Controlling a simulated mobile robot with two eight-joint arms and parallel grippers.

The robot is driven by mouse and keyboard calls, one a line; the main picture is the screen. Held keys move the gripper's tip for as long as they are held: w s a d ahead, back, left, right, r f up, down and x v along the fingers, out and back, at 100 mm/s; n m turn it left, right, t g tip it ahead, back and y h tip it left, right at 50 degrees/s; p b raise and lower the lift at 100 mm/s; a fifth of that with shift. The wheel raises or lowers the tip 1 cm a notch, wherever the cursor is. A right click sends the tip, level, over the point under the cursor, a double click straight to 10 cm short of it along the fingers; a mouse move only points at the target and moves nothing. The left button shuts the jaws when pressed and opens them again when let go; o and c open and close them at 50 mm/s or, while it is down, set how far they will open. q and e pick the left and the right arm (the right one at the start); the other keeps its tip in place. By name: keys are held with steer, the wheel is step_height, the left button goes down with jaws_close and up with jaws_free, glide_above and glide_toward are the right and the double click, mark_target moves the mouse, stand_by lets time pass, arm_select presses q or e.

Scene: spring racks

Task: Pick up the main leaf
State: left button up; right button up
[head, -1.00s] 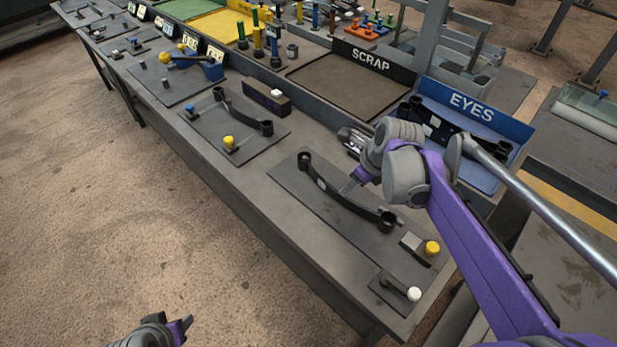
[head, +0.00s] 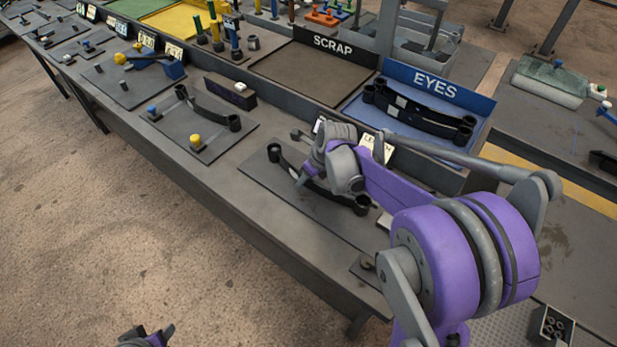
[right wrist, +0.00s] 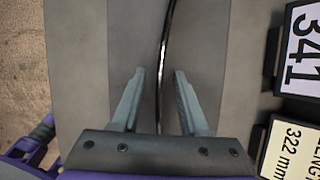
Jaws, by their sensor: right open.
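The main leaf, a long black curved strip with a rolled eye at each end (head: 361,205), lies on a dark mat (head: 258,171) near the front of the bench. My right gripper (head: 304,181) is over the leaf's middle and hides part of it. In the right wrist view my right gripper (right wrist: 160,72) is open, with one finger on each side of the leaf's thin dark edge (right wrist: 164,45). Gaps show between the leaf and both fingers. My left gripper (head: 150,338) is low at the bottom edge, partly cut off, away from the bench.
A blue EYES tray (head: 437,86) holding dark leaves and a SCRAP tray (head: 300,75) stand behind. Another mat with a shorter leaf (head: 208,107) and a yellow-knobbed piece (head: 196,141) lies to the left. Label cards (right wrist: 303,50) stand close to the right of my right gripper.

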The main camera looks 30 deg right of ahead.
steer(key=shift+w+f, duration=0.1)
steer(key=shift+f, duration=0.25)
jaws_close()
steer(key=shift+r, duration=0.1)
stand_by(1.1)
